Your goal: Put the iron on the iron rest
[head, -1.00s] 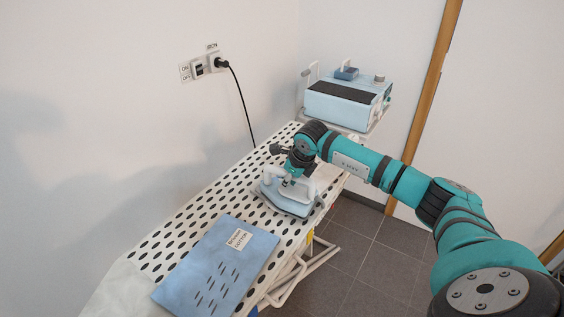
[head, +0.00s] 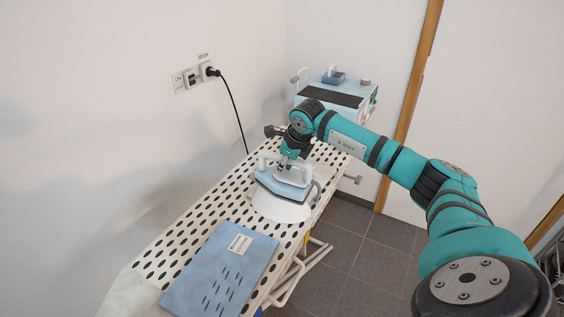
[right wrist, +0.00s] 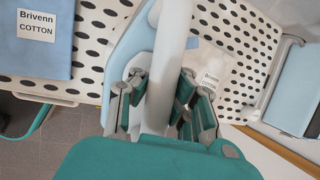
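The iron (head: 283,187) is light blue with a white handle. In the head view it is up above the far half of the ironing board, with a pale, whitish area showing below its front edge. My right gripper (head: 290,163) is at its handle. The iron rest seems to be the dark top (head: 330,97) of the light blue box behind my right arm, partly hidden. My left gripper is not in view.
The perforated ironing board (head: 185,232) carries a folded blue cloth (head: 218,272) with a white label at its near end. A black cord hangs from the wall socket (head: 208,71). A wooden frame (head: 413,75) stands right of the box. Bare board lies left of the iron.

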